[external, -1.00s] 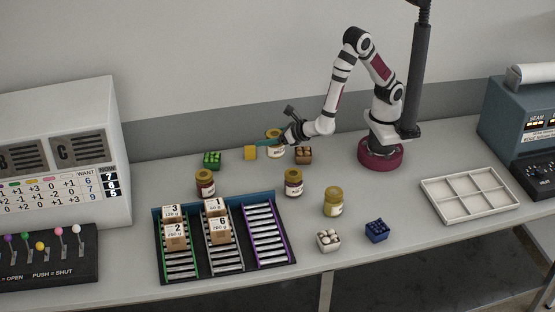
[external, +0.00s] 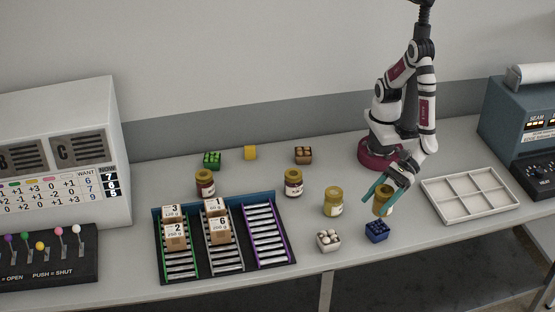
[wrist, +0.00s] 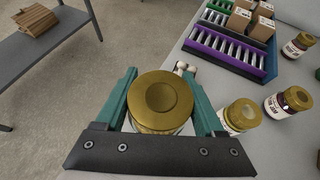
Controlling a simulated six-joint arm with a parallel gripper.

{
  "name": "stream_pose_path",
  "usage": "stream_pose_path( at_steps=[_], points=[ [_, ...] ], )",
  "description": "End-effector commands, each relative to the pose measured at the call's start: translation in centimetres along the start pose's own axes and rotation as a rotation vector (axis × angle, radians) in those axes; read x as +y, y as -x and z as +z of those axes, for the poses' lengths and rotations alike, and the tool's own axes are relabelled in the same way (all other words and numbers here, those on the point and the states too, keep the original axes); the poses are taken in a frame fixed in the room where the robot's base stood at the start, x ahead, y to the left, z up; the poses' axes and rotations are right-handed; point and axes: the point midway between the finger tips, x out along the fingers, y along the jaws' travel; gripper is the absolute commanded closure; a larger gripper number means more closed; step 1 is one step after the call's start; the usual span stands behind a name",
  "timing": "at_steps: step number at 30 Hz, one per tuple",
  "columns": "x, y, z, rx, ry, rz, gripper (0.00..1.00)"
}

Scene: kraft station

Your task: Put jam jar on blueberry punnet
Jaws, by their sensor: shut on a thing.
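My gripper (external: 381,193) has teal fingers shut around a gold-lidded jar (external: 383,207), one finger on each side. In the wrist view the jar's round lid (wrist: 160,100) sits upright between the fingers, over a pale body; I cannot read its label. The jar is above the bench, just behind and slightly right of the blueberry punnet. The blueberry punnet (external: 377,231) is a small dark blue box near the bench's front edge, with nothing on it. It is hidden behind the jar and gripper in the wrist view.
A white-filled punnet (external: 328,241) and a yellow jar (external: 333,202) stand left of the blueberry punnet. Two dark red jars (external: 293,183) (external: 205,184) are farther left. A white divided tray (external: 470,193) lies to the right. The roller rack (external: 222,240) holds several boxes.

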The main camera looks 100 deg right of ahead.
Motion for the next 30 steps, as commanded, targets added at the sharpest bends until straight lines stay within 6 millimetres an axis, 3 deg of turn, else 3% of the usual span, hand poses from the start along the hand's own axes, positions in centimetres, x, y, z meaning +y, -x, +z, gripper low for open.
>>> stream_pose_path(
  at_steps=[6,9,19,20,24,30],
  points=[
    [-0.1,-2.2,-3.9,0.001,0.003,-0.004,1.00],
    [-0.1,-2.8,-4.9,0.000,-0.001,-0.002,1.00],
    [-0.1,-3.0,-5.2,-0.001,-0.003,-0.003,1.00],
    [-0.1,-3.0,-5.3,0.000,-0.002,-0.003,0.28],
    [-0.1,-3.0,-5.2,0.000,-0.003,-0.003,0.03],
    [-0.1,-3.0,-5.2,0.000,-0.003,-0.003,0.00]
  ],
)
